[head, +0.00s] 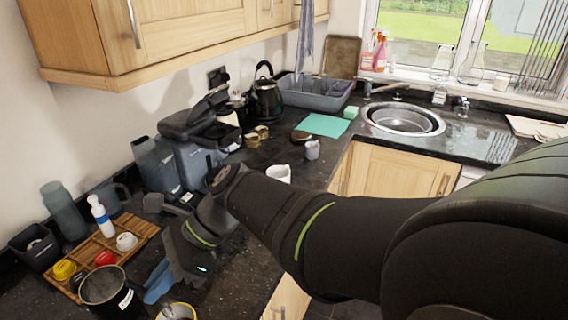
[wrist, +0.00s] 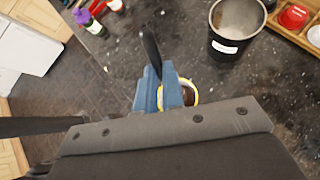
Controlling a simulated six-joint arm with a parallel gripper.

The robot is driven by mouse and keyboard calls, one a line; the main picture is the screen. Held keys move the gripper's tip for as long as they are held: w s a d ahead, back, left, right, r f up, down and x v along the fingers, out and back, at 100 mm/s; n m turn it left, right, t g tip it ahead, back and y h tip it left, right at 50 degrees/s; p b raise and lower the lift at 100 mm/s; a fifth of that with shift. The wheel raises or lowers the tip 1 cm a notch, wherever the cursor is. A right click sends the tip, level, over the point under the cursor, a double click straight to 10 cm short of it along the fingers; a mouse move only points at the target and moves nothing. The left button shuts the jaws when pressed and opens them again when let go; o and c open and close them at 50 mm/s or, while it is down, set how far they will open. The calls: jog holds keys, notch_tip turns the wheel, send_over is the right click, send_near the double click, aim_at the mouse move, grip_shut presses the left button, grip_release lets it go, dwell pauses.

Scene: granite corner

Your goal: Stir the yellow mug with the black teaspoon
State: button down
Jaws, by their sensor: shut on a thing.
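My gripper (head: 160,284), with blue fingers, is low over the dark counter at the bottom of the head view. In the wrist view my gripper (wrist: 162,92) is shut on the black teaspoon (wrist: 151,48), whose dark handle sticks up past the fingers. The spoon's lower end is hidden by the fingers. The yellow mug (wrist: 196,94) is right behind and beside the fingers, with dark contents; part of it is hidden. Its yellow rim also shows at the bottom edge of the head view (head: 191,308). I cannot tell whether the spoon's bowl is inside the mug.
A black canister (head: 127,299) with a white label stands left of my gripper. A wooden tray (head: 140,232) behind it holds a bottle and coloured lids. A white mug (head: 279,173) stands farther back. In the wrist view, bottles (wrist: 94,26) stand near the counter's edge.

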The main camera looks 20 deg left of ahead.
aim_at(174, 314)
jog(key=shift+w+d+f, duration=0.15)
jog(key=shift+f, duration=1.35)
jog(key=shift+w+d+f, duration=0.1)
jog(key=shift+d+f, duration=0.05)
jog(key=shift+f, duration=1.35)
jog(key=shift+w+d+f, duration=0.15)
jog(key=shift+f, duration=1.35)
jog(key=shift+w, duration=0.1)
